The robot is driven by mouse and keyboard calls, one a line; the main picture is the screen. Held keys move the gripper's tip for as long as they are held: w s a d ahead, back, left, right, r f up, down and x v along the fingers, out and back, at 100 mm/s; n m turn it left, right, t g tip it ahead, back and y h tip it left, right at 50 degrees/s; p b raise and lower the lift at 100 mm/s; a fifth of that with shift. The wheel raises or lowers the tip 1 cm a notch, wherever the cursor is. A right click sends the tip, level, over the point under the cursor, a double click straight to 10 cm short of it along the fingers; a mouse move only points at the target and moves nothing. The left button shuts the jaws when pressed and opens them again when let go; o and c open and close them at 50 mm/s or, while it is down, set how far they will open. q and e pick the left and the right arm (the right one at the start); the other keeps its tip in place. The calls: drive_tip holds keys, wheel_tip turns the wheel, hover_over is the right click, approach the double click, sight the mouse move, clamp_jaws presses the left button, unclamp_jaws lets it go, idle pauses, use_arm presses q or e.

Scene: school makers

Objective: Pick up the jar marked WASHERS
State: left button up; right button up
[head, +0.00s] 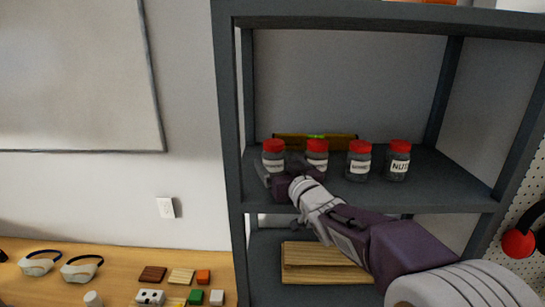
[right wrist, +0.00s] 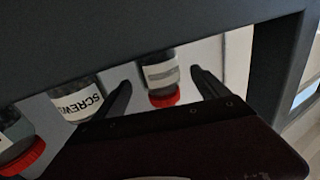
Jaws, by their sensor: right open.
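Several glass jars with red lids stand in a row on the middle shelf. In the head view the leftmost jar (head: 273,161) has a label too small to read surely. The second jar (head: 317,160) is partly behind my arm and reads SCREWS in the right wrist view (right wrist: 80,97). The third jar (head: 358,162) also has a label I cannot read surely; the rightmost jar (head: 398,162) reads NUTS. My right gripper (head: 271,175) is open and empty at the leftmost jar. In the right wrist view that jar (right wrist: 160,75) shows between the open fingers, upside down in the picture.
A yellow level (head: 340,143) lies behind the jars. The grey shelf unit's left post (head: 229,150) stands close to my right gripper. Wooden boards (head: 320,265) lie on the shelf below. A bench (head: 120,262) with goggles and blocks is at the left.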

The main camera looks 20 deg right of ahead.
drive_tip(key=shift+w+a+r+p, duration=0.1)
drive_tip(key=shift+w+r+p, duration=0.1)
drive_tip(key=shift+w, duration=0.3)
drive_tip(key=shift+w+r+p, duration=0.1)
drive_tip(key=shift+w+p, duration=0.05)
drive_tip(key=shift+w, duration=0.3)
drive_tip(key=shift+w+f, duration=0.2)
drive_tip(key=shift+w, duration=0.1)
drive_tip(key=c, duration=1.6)
drive_tip(key=shift+s+r, duration=0.1)
drive_tip(key=shift+r, duration=0.05)
clamp_jaws()
